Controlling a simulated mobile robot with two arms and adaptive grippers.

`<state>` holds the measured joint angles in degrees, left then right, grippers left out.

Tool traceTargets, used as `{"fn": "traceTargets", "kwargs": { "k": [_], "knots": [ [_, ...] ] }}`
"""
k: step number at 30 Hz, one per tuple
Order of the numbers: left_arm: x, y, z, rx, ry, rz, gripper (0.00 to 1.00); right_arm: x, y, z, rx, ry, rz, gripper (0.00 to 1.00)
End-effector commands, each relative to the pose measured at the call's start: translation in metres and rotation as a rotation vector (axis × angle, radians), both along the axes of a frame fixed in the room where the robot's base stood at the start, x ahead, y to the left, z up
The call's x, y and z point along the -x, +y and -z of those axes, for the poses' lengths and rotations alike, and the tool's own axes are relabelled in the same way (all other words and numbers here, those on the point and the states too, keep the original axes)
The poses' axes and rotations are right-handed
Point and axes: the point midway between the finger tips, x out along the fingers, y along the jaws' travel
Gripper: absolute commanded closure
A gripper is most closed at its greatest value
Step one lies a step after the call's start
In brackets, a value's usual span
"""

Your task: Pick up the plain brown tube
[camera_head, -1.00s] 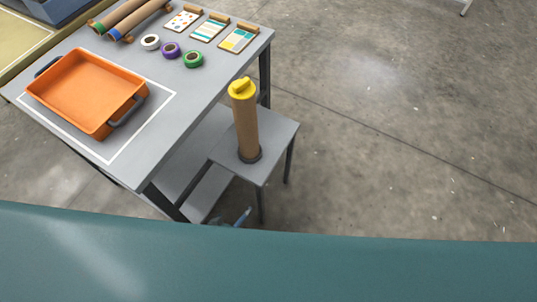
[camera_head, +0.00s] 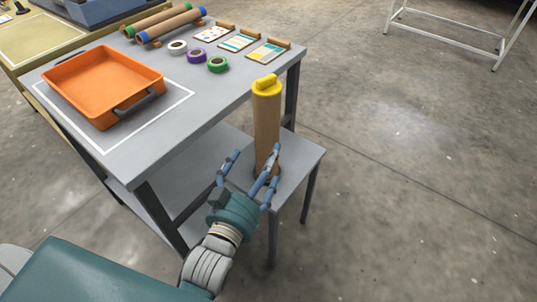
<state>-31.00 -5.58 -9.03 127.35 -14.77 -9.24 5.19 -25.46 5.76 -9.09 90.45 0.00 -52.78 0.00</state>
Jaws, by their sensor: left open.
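The plain brown tube (camera_head: 266,126) stands upright on a small grey side stand, with a yellow cap (camera_head: 265,84) on top and its foot in a dark round base. My left gripper (camera_head: 253,160) reaches up from below with its blue fingers spread open. One finger overlaps the lower part of the tube in the picture, and another is to the left of it. I cannot tell whether any finger touches the tube. The tube's base is partly hidden behind the fingers. My right gripper is not in view.
The grey table (camera_head: 165,140) holds an orange tray (camera_head: 103,84), tape rolls (camera_head: 197,56), patterned cards (camera_head: 238,41) and two brown tubes with coloured ends (camera_head: 160,24). The small stand (camera_head: 297,160) adjoins the table. Open concrete floor lies to the right.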

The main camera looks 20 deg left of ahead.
Motion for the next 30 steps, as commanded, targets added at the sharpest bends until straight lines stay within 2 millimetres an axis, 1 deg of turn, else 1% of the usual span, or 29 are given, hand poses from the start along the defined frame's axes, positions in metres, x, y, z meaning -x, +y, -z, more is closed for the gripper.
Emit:
{"fn": "traceTargets", "kwargs": {
  "k": [1, 2, 5, 9, 12, 17, 20, 25, 27, 30],
  "knots": [
    [0.001, 0.003, -0.005, 0.003, -0.021, -0.007, 0.07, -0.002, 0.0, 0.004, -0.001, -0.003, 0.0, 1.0],
    [0.0, 0.004, -0.01, 0.003, -0.03, -0.01, 0.07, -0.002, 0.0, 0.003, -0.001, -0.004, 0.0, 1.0],
    [-0.011, 0.004, -0.017, 0.004, -0.043, -0.012, 0.07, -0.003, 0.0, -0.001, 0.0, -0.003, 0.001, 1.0],
    [-0.035, 0.003, -0.017, 0.004, -0.042, -0.011, 0.07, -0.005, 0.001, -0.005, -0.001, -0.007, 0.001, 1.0],
    [-0.047, 0.003, -0.017, 0.004, -0.04, -0.01, 0.07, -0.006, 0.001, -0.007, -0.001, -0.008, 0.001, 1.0],
    [-0.058, 0.003, -0.016, 0.003, -0.038, -0.011, 0.07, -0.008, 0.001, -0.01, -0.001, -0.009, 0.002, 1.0],
    [-0.071, 0.004, -0.015, 0.001, -0.041, -0.011, 0.07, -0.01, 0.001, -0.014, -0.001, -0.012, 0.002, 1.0],
    [-0.097, 0.005, -0.014, 0.003, -0.04, -0.011, 0.07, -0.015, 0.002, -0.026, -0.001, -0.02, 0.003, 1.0],
    [-0.103, 0.005, -0.013, 0.004, -0.038, -0.01, 0.07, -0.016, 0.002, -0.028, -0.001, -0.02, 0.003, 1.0],
    [-0.106, 0.005, -0.014, 0.004, -0.037, -0.01, 0.07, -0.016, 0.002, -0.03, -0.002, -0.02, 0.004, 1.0]
  ]
}}
